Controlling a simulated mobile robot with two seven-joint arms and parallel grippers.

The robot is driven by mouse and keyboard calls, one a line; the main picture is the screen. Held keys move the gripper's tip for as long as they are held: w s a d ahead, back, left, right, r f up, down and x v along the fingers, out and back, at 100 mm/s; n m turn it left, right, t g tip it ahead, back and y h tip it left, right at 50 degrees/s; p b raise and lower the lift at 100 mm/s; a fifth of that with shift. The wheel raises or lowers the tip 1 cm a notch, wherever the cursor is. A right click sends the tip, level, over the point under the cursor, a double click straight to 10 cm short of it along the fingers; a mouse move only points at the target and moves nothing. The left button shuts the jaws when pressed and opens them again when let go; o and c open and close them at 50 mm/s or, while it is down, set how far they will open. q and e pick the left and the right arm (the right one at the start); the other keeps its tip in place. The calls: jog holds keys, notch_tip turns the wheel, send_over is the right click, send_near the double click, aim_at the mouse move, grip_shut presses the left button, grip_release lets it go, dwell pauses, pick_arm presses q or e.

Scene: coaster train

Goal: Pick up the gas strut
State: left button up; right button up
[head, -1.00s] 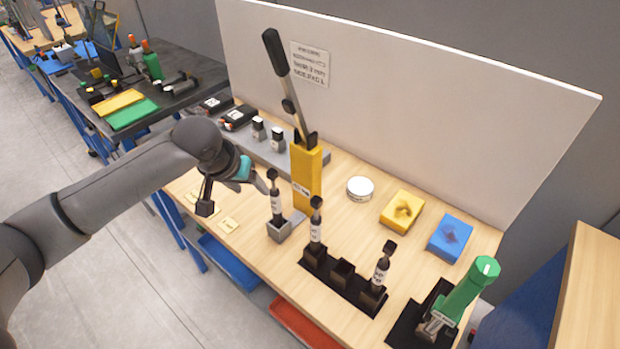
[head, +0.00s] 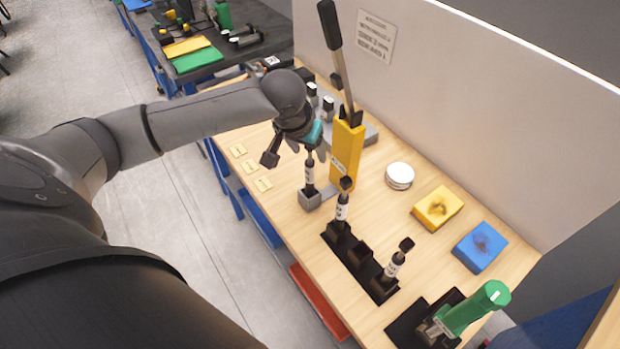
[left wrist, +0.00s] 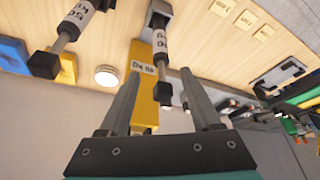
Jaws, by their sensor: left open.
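A gas strut (head: 310,175) stands upright in a small grey block at the foot of a yellow lever press (head: 346,158). My left gripper (head: 312,150) is open at the top of this strut. In the left wrist view, the strut (left wrist: 160,46) runs between the two open fingers (left wrist: 160,78), with its dark end near them; I cannot tell whether they touch it. Two similar struts stand in a black rack (head: 361,262), one at its left end (head: 342,208) and one at its right end (head: 395,264). My right gripper is not in view.
A round white tin (head: 399,176), a yellow block (head: 437,207) and a blue block (head: 480,247) lie on the wooden bench to the right. A green-handled tool (head: 475,308) stands at the front right. A white panel (head: 460,110) closes the back. Small yellow tags (head: 250,167) lie at the left edge.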

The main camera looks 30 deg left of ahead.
aim_at(309, 161)
pick_arm(q)
jog(key=shift+s+x, duration=0.2)
jog(key=shift+x, duration=1.2)
jog(key=shift+s+x, duration=0.2)
jog(key=shift+x, duration=1.15)
jog(key=shift+f, duration=0.1)
jog(key=shift+a, duration=0.1)
grip_shut()
